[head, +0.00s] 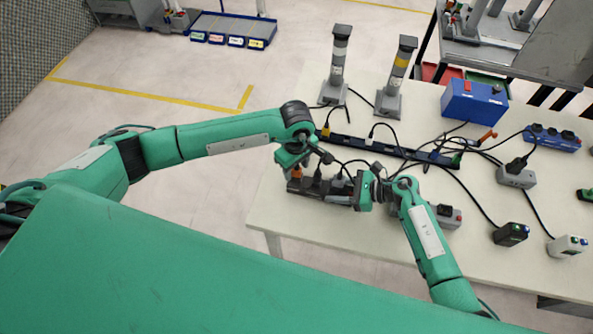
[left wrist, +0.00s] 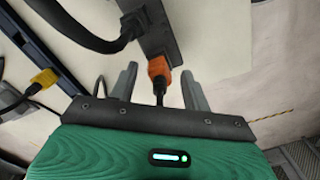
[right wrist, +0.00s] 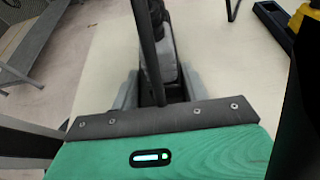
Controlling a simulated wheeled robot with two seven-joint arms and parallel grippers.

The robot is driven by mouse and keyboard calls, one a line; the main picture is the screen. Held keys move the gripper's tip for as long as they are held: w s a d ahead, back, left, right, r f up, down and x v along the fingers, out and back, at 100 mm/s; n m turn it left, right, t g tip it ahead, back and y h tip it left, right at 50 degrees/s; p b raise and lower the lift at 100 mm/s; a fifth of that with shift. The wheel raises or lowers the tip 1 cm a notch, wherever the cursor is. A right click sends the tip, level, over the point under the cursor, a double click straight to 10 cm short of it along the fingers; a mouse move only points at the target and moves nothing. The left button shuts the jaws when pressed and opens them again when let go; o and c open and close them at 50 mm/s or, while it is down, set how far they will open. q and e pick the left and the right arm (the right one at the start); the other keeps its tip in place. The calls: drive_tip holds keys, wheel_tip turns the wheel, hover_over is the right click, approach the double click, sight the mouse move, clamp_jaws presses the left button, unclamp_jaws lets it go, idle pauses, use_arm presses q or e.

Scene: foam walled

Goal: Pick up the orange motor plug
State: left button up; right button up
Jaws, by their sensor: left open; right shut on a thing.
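The orange motor plug (left wrist: 158,68) sits at the end of a dark power strip (left wrist: 152,25) in the left wrist view, its black cable running back toward my left gripper. In the head view the plug (head: 296,173) is small, at the strip's left end. My left gripper (left wrist: 158,80) is open, with its two fingers on either side of the plug and cable; I cannot tell whether they touch it. My right gripper (right wrist: 155,80) is shut on the dark power strip (right wrist: 163,50), near its right part in the head view. A black cable crosses in front there.
A long black rail strip (head: 385,148) with a yellow plug (left wrist: 45,77) lies behind. The front left of the table is clear.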

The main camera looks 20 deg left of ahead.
use_arm(q)
drive_tip(key=shift+r, duration=0.1)
drive_tip(key=c, duration=0.9)
drive_tip(key=shift+c, duration=0.2)
wheel_tip(320, 180, up, 10)
use_arm(e)
drive_tip(key=o, duration=1.2)
use_arm(q)
clamp_jaws()
use_arm(e)
drive_tip(key=shift+d, duration=0.1)
drive_tip(key=v, duration=1.1)
drive_tip(key=shift+d+r, duration=0.15)
drive_tip(key=shift+d, duration=0.25)
